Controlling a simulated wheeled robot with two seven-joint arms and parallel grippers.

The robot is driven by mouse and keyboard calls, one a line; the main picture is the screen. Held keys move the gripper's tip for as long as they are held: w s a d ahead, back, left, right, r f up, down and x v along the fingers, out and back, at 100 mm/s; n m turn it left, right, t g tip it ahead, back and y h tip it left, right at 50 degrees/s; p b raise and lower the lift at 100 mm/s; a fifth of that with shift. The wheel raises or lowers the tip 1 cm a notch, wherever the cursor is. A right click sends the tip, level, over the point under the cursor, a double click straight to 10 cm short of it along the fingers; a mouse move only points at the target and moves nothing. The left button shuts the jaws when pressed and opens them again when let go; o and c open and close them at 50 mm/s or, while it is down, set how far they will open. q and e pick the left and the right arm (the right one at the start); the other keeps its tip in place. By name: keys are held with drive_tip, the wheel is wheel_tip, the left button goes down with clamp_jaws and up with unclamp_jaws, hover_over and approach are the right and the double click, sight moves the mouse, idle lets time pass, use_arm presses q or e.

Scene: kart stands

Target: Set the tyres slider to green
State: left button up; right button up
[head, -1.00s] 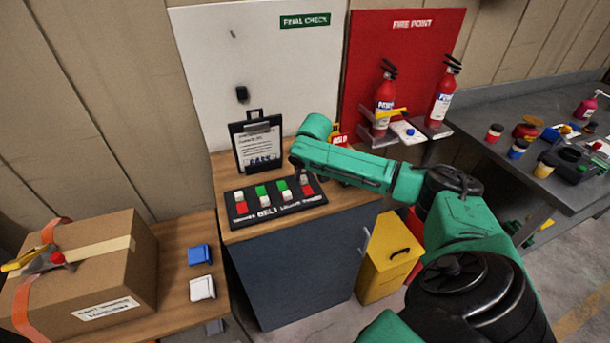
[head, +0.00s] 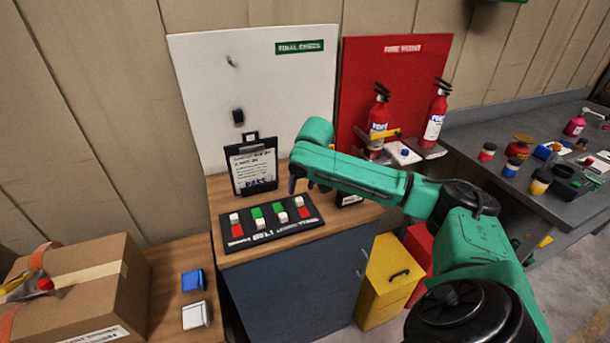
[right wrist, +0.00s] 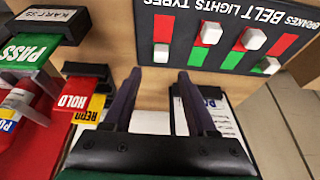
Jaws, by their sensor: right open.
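The black slider panel (head: 270,222) lies on the wooden counter, with several white knobs in red and green slots. It also shows in the right wrist view (right wrist: 187,55), where the TYRES label is at the left end. The tyres knob (right wrist: 161,53) sits at the end of its slot nearest my fingers. In the head view this knob (head: 299,201) is at the panel's far right. My right gripper (right wrist: 158,78) is open and empty beside it; contact is unclear. My left gripper is not in view.
A clipboard (head: 252,165) stands behind the panel. PASS (right wrist: 25,50) and HOLD (right wrist: 75,88) cards in holders are left of my fingers in the wrist view. Fire extinguishers (head: 377,125) stand at the back right. A cardboard box (head: 90,290) is at the lower left.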

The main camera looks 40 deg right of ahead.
drive_tip(key=v, duration=0.9)
drive_tip(key=shift+b, duration=0.4)
drive_tip(key=shift+f, duration=0.1)
